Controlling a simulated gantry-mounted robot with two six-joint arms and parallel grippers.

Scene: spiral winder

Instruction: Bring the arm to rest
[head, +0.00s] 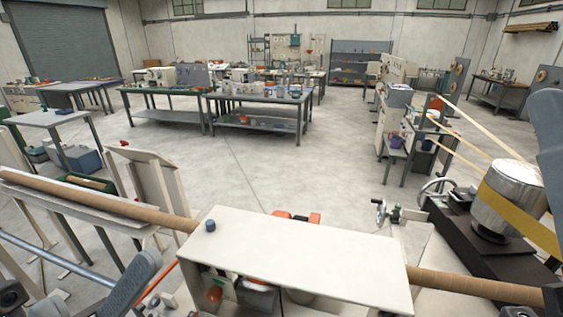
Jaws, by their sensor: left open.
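My left gripper (158,300) is low at the lower left, beside the left end of the white cover and below the brown cardboard tube (120,207). It is open, and I see nothing held in it; its fingertips are small and partly lost among other parts. A grey link of my left arm shows next to it. A grey link of my right arm shows at the right edge; my right gripper is outside the view.
The tube emerges on both sides. A metal drum (508,200) with a yellow belt (519,219) stands at right. Workbenches (165,91) stand farther back; the floor (270,170) between is clear.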

